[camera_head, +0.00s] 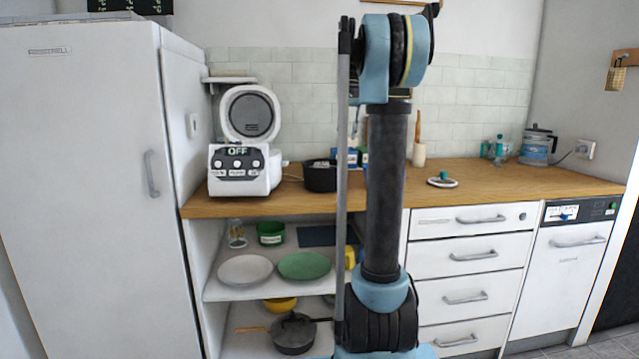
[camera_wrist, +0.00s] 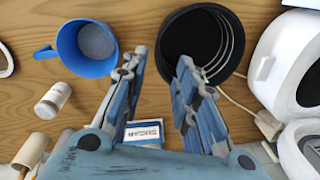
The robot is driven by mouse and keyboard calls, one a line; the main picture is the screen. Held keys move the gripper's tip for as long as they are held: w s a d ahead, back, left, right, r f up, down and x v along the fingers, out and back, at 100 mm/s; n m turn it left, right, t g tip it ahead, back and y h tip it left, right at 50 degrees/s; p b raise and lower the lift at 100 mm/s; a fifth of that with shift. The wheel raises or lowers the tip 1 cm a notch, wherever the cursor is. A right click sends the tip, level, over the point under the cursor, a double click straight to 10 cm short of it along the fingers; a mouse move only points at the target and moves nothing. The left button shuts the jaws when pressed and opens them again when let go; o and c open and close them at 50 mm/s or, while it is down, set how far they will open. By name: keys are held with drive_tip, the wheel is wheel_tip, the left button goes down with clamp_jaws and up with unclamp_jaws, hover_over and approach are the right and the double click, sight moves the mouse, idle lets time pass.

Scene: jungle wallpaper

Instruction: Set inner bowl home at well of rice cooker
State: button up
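The rice cooker (camera_head: 238,175) stands on the left end of the counter with its lid raised and its panel reading OFF. The well's inside is not visible. It also shows at the right edge of the wrist view (camera_wrist: 265,68). The inner bowl, a dark round pot (camera_head: 319,177), sits on the counter right of the cooker. In the wrist view the bowl (camera_wrist: 203,45) is upright, empty and ringed inside. My gripper (camera_wrist: 160,60) is open with nothing between its fingertips. The right finger overlaps the bowl's near rim; contact cannot be told. My arm hides the gripper in the head view.
A blue mug (camera_wrist: 88,50), a white shaker (camera_wrist: 53,99) and a sugar box (camera_wrist: 143,133) are near the gripper. A cable (camera_wrist: 238,103) runs between bowl and cooker. The counter's right part is mostly clear around a small lid (camera_head: 442,182). A fridge (camera_head: 85,180) stands left.

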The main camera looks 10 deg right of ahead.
sight(342, 177)
drive_tip(key=f, duration=0.5)
drive_tip(key=a+f, duration=0.1)
drive_tip(key=f, duration=1.1)
drive_tip(key=shift+w+a+f, duration=0.15)
drive_tip(key=shift+w+a, duration=0.05)
drive_tip(key=shift+w, duration=0.1)
clamp_jaws()
